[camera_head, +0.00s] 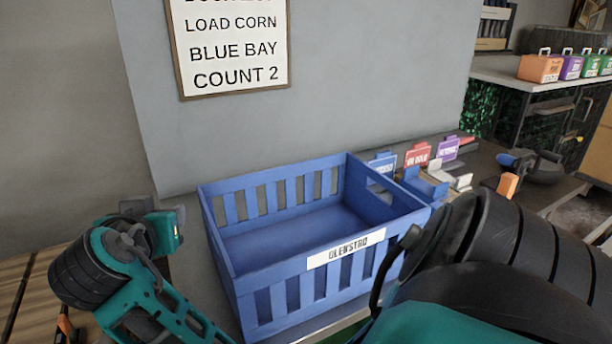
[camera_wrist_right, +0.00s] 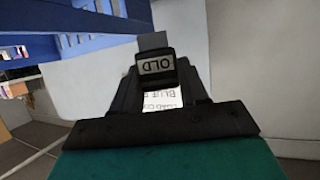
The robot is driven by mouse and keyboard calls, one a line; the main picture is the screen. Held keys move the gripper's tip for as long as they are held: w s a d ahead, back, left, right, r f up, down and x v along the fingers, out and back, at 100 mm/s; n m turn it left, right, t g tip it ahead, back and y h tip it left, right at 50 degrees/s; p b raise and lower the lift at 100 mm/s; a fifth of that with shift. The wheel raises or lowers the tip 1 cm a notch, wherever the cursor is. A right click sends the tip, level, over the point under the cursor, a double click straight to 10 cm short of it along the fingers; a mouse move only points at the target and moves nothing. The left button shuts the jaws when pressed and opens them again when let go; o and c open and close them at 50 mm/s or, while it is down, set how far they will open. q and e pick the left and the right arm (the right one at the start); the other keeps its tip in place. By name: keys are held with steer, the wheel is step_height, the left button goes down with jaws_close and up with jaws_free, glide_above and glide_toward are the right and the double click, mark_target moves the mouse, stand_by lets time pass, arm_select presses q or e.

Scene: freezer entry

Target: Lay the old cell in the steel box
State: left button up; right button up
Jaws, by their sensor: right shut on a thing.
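My right gripper (camera_wrist_right: 156,72) is shut on the old cell (camera_wrist_right: 155,65), a small dark block with a white label reading OLD. In the right wrist view the cell sits between the fingertips, with a grey part beyond it. In the head view my right arm fills the lower right, and its gripper and the cell are hidden or out of frame. My left arm is at the lower left of the head view, but I make out no fingers there. I cannot pick out a steel box in either view.
A blue slatted crate (camera_head: 345,249), labelled and empty as far as I see, stands in the middle. Beside it are small blue, red (camera_head: 417,155) and purple (camera_head: 448,149) labelled items and an orange piece (camera_head: 507,186). A framed sign (camera_head: 233,50) hangs behind. Coloured boxes stand on a far counter.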

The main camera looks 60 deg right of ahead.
steer(key=shift+w+d+r+m+g+h, duration=0.1)
steer(key=shift+d+r+m+g+h, duration=0.25)
steer(key=shift+r, duration=0.45)
steer(key=shift+f, duration=0.35)
arm_select(q)
steer(key=shift+w+d+f+b, duration=0.15)
steer(key=shift+f+b, duration=0.35)
steer(key=shift+b, duration=0.05)
steer(key=shift+w+d+f+b, duration=0.1)
steer(key=shift+w+f+b, duration=0.05)
steer(key=shift+f+b, duration=0.35)
arm_select(e)
glide_above(188, 294)
steer(key=s+a, duration=0.2)
steer(key=s, duration=0.2)
step_height(188, 294, down, 19)
steer(key=shift+a+f, duration=0.1)
steer(key=shift+f, duration=0.1)
arm_select(q)
steer(key=shift+f, duration=0.1)
arm_select(e)
steer(key=shift+f, duration=0.1)
steer(key=o, duration=0.6)
steer(key=shift+f, duration=0.1)
steer(key=o, duration=0.5)
steer(key=shift+c, duration=0.2)
